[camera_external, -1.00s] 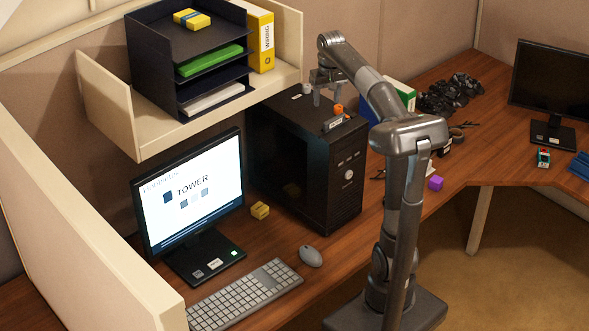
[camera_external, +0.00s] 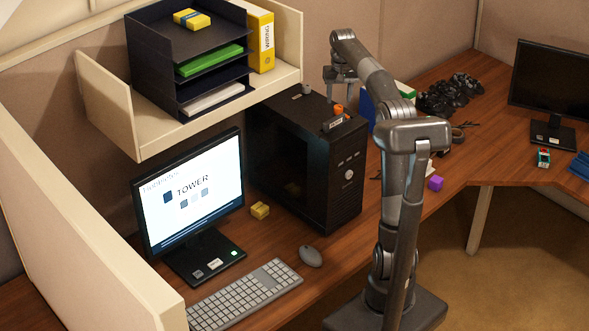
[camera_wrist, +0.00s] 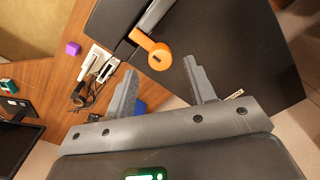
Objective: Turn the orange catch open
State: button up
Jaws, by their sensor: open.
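The orange catch (camera_external: 338,109) sits on the top of the black computer tower (camera_external: 300,150), near its front right edge. In the wrist view the catch (camera_wrist: 153,52) is a flat lever with a rounded end and a dark slot, beside a grey bar (camera_wrist: 155,14).
A shelf (camera_external: 145,145) with a black tray rack and yellow binder (camera_external: 261,40) stands left of the tower. A monitor (camera_external: 190,195), keyboard (camera_external: 245,295) and mouse (camera_external: 310,256) are in front. Black cables (camera_external: 450,95) and a purple cube (camera_external: 436,183) lie to the right.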

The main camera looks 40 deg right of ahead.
aim_at(340, 105)
jog(key=shift+f, duration=1.9)
jog(key=shift+c, duration=0.4)
jog(key=c, duration=0.9)
